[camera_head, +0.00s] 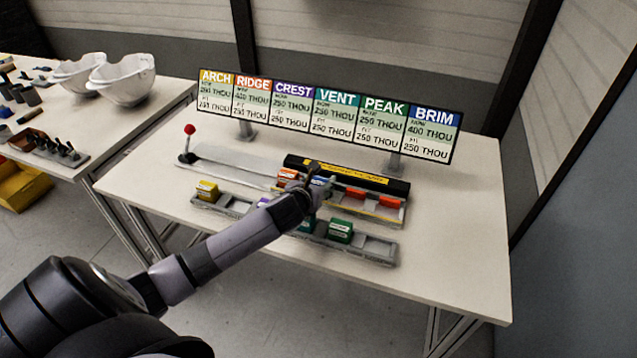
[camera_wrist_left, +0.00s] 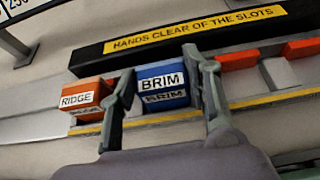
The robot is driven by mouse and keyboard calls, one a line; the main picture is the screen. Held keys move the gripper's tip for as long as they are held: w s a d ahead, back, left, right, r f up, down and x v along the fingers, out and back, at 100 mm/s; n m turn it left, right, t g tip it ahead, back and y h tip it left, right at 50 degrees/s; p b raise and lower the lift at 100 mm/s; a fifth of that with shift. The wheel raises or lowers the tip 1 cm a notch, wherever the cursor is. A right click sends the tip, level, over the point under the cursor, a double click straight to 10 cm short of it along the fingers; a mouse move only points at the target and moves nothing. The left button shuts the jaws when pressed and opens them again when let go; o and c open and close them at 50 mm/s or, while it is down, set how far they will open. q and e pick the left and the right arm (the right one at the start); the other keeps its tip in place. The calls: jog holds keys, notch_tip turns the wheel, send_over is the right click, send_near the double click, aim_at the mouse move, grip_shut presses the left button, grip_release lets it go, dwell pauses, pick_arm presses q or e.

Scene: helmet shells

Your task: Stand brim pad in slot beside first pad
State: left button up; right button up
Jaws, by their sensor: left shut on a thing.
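The blue brim pad (camera_wrist_left: 162,82) is upright between the two fingers of my left gripper (camera_wrist_left: 166,72), which is shut on it. In the head view my left gripper (camera_head: 318,188) is over the slotted fixture (camera_head: 388,214), and only a little blue of the brim pad shows. The orange ridge pad (camera_wrist_left: 88,95), the first pad, stands just left of the brim pad, with one finger between them. It also shows in the head view (camera_head: 287,175). I cannot tell whether the brim pad's bottom rests in the slot. My right gripper is not in view.
A black bar (camera_head: 345,175) with a yellow warning label runs behind the slots. Red blocks (camera_head: 355,192) sit farther right. A front tray (camera_head: 380,250) holds yellow, purple, teal and green pads. A sign board (camera_head: 325,116) stands behind, and a red-knobbed lever (camera_head: 189,130) at left.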

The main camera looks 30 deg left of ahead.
pick_arm(q)
jog(key=shift+f, duration=0.1)
jog(key=o, duration=1.1)
jog(key=shift+o, duration=0.2)
jog(key=shift+s, duration=0.1)
jog(key=v, duration=1.2)
